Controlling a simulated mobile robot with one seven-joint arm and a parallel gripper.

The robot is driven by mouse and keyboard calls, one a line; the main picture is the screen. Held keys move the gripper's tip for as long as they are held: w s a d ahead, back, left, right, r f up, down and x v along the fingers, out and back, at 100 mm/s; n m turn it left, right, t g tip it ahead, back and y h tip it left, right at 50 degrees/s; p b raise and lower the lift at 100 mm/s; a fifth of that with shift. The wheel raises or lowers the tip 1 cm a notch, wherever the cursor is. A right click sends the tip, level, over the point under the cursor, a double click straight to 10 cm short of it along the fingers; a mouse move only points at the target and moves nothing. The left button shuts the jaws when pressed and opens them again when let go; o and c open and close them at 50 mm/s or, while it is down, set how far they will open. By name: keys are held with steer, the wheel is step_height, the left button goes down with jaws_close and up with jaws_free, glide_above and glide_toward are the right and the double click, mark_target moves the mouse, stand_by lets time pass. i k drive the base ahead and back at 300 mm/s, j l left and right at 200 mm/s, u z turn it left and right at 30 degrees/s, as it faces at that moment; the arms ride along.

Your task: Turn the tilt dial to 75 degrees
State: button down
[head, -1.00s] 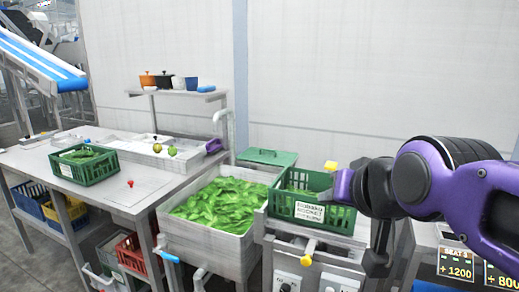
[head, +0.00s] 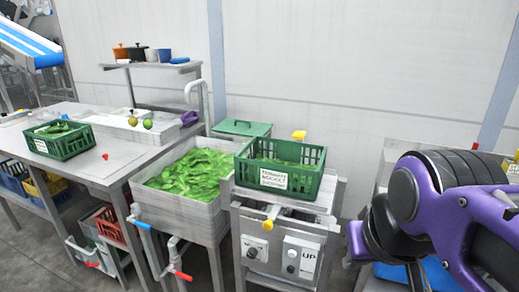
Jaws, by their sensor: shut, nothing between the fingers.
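A steel stand carries two small control panels on its front. The left panel has a round dial (head: 252,253); the right panel (head: 299,258) has round knobs and an "UP" label. I cannot read the dial's marks or tell its angle, nor tell for sure which knob is the tilt dial. My gripper (head: 354,243) is to the right of the panels, apart from them, at the end of the purple and black arm. It is shut and empty, partly hidden by my own wrist.
A green crate (head: 312,185) with a label sits on the stand, above the panels. A yellow-ended handle (head: 268,225) sticks out just above them. Left is a sink full of leaves (head: 190,170), with blue and red tap handles below. Open floor lies in front at left.

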mark_target(251, 254)
steer(key=u, duration=0.5)
steer(key=i+j+z, duration=0.2)
steer(key=j, duration=0.15)
steer(key=k+u, duration=0.55)
steer(key=i+l+z, duration=0.15)
steer(key=i, duration=0.2)
steer(key=i+l+z, duration=0.2)
steer(key=i, duration=0.2)
